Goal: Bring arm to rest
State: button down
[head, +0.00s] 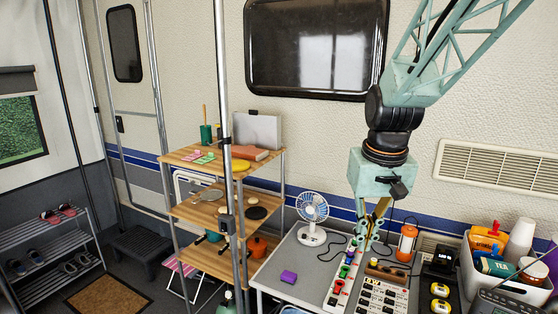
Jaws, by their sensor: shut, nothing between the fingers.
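My arm comes down from the upper right of the head view, in front of the caravan wall. My gripper (369,245) points down over the grey table (268,266). Its fingers are shut with nothing between them. The fingertips show just above or in front of a white strip with coloured pieces (342,278); I cannot tell if they touch anything. Part of the table behind the gripper is hidden.
A filled white bin (478,272) stands right. A wooden shelf (195,212) and a metal pole (224,110) stand left.

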jog(key=s+r+t+b, duration=0.1)
jog(key=s+r, duration=0.3)
jog(key=s, duration=1.2)
jog(key=s+r+t+b, duration=0.1)
jog(key=s+r, duration=0.3)
jog(key=s, duration=1.3)
jog(key=shift+r, duration=0.1)
notch_tip(320, 180, down, 13)
jog(key=b, duration=1.3)
jog(key=shift+f, duration=0.2)
jog(key=shift+d+r, duration=0.1)
